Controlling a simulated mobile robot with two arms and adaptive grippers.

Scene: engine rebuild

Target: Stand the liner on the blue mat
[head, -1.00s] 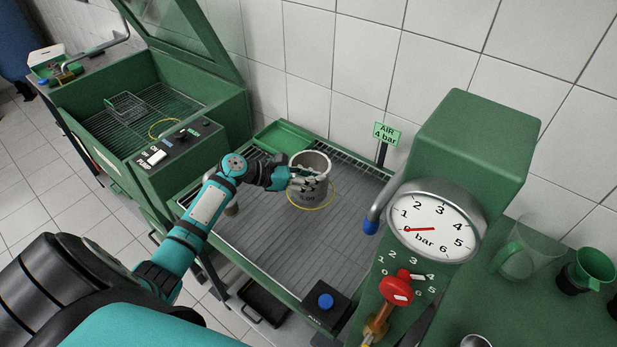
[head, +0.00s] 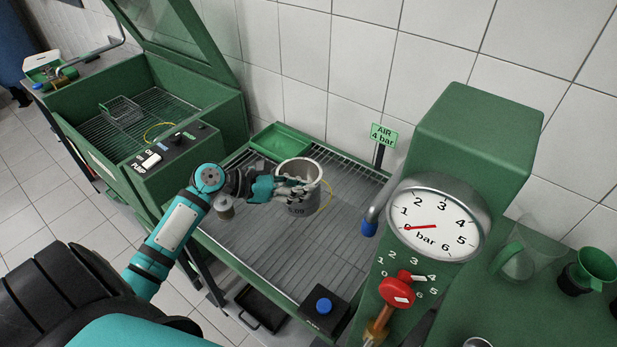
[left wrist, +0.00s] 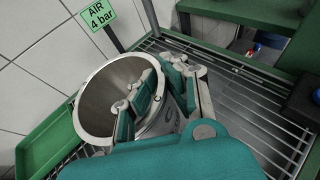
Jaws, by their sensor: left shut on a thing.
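The liner (head: 303,172) is a grey metal cylinder with an open top and dark marks on its side. In the head view it is over the slatted bench. My left gripper (head: 297,187) is shut on its near wall, one finger inside. In the left wrist view the liner (left wrist: 91,132) is tilted in the picture, its open mouth showing, with the gripper (left wrist: 160,95) across its wall. I cannot tell whether its bottom touches the bench. No blue mat shows in either view. My right gripper is out of view.
The slatted bench (head: 262,250) has free room in front of the liner. A yellow ring (head: 328,196) shows beside the liner. A green tray (head: 280,140) sits at the back. The washer (head: 150,125) stands left; the gauge stand (head: 475,150) rises on the right.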

